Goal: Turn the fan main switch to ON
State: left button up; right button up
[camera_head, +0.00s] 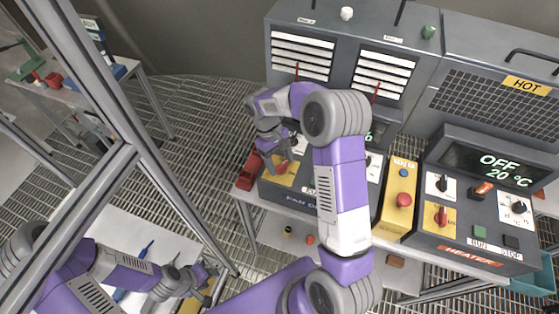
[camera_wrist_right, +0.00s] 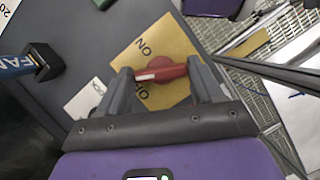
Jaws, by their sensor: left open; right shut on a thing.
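The fan main switch is a red handle (camera_head: 284,167) on a yellow plate on the fan panel (camera_head: 292,200). In the right wrist view the red handle (camera_wrist_right: 160,71) lies across between my fingers, with an ON label above it and a partly hidden OFF label below it. I cannot tell which label it points to. My right gripper (camera_head: 279,163) reaches down from above and is shut on the handle; it also shows in the right wrist view (camera_wrist_right: 160,80). My left gripper (camera_head: 208,286) is open and empty at the lower left, away from the panel.
Right of my arm stand a yellow box (camera_head: 398,200) with a red button and the heater panel (camera_head: 470,220), whose display reads OFF, 20 °C. A red object (camera_head: 249,170) lies at the fan panel's left edge. A metal frame post (camera_head: 100,90) crosses the left side.

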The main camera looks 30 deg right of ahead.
jog(key=m+y, duration=0.1)
jog(key=m, duration=0.3)
jog(key=m+y, duration=0.1)
jog(key=m, duration=0.1)
jog(key=shift+d+y, duration=0.25)
jog(key=shift+y, duration=0.05)
jog(key=m+y, duration=0.1)
jog(key=m, duration=0.2)
jog(key=m+t, duration=0.1)
jog(key=m, duration=0.2)
jog(key=shift+d+t+y, duration=0.1)
jog(key=shift+t+y, duration=0.2)
jog(key=shift+y, duration=0.1)
jog(key=shift+m, duration=0.3)
jog(key=o, duration=1.1)
jog(key=shift+s, duration=0.1)
jog(key=shift+c, duration=0.2)
jog(key=shift+r, duration=0.1)
jog(key=v, duration=0.7)
jog(key=shift+r, duration=0.2)
jog(key=shift+d, duration=0.1)
